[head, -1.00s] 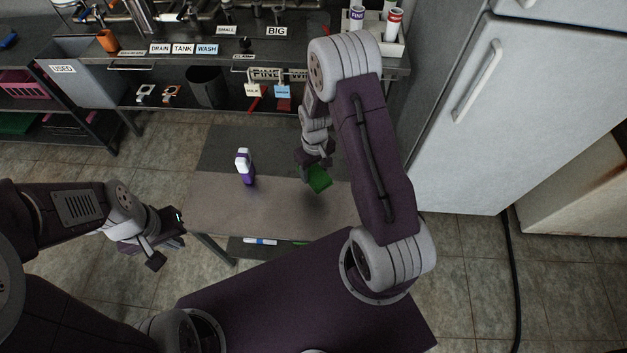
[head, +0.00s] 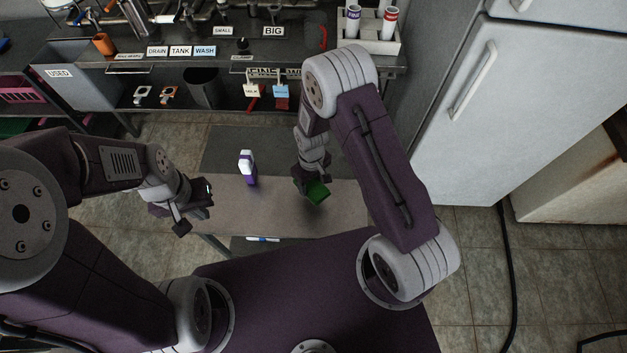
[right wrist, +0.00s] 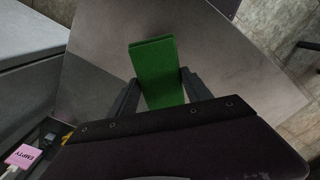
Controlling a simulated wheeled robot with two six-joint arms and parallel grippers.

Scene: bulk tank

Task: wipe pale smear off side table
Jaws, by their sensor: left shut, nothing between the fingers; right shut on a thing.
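The side table (head: 345,203) is a grey-brown top in front of me. No pale smear can be made out on it in either view. My right gripper (head: 312,183) is shut on a green pad (head: 317,192) over the middle of the table. In the right wrist view the pad (right wrist: 158,72) sticks out between the two fingers (right wrist: 158,92). Whether it touches the top, I cannot tell. My left gripper (head: 194,207) is shut and empty by the table's left end. A white and purple bottle (head: 248,167) stands upright on the table, left of the pad.
A dark mat (head: 235,140) lies beyond the table. Behind is a counter with labelled sinks and a white holder (head: 385,38) of bottles. A white fridge (head: 455,110) stands to the right. A pink "EMPTY" label (right wrist: 25,156) shows in the right wrist view.

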